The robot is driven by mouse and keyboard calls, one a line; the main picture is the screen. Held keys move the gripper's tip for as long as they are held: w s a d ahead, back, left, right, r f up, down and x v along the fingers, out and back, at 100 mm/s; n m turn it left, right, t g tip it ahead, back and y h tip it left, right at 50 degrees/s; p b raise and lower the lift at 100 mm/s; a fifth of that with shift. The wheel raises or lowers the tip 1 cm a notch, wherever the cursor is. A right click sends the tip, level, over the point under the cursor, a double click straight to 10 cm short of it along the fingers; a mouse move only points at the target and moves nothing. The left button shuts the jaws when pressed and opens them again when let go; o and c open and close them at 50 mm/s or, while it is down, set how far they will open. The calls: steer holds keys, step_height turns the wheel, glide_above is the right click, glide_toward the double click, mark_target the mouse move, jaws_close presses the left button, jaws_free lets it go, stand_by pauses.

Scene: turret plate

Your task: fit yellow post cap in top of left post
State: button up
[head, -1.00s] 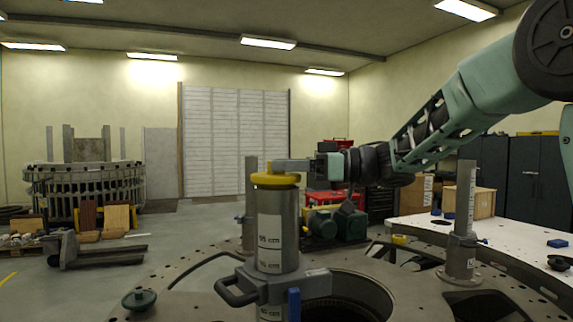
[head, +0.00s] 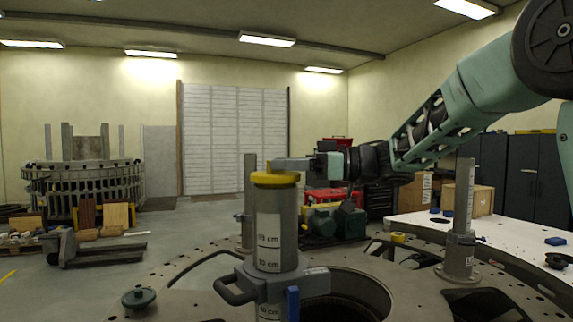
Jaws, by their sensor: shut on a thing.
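The yellow post cap (head: 275,179) sits level at the top of the nearest post, the left post (head: 268,220), a grey cylinder with white measuring labels. My gripper (head: 283,165) reaches in from the right and is shut on the cap's upper part. The cap's rim lies at the post's top edge. I cannot tell how deep its underside goes, as that is hidden.
The left post stands in a clamp with a handle (head: 238,290) on a round, holed metal plate (head: 190,270). Other posts stand behind (head: 250,205) and at the right (head: 464,210). A dark knob (head: 139,298) lies at the front left. A white table (head: 520,240) is at the right.

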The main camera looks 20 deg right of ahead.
steer(key=shift+f+b, duration=0.35)
steer(key=shift+f, duration=0.2)
steer(key=o, duration=0.8)
steer(key=shift+p+v, duration=0.4)
steer(key=shift+v, duration=5.15)
steer(key=shift+w, duration=0.1)
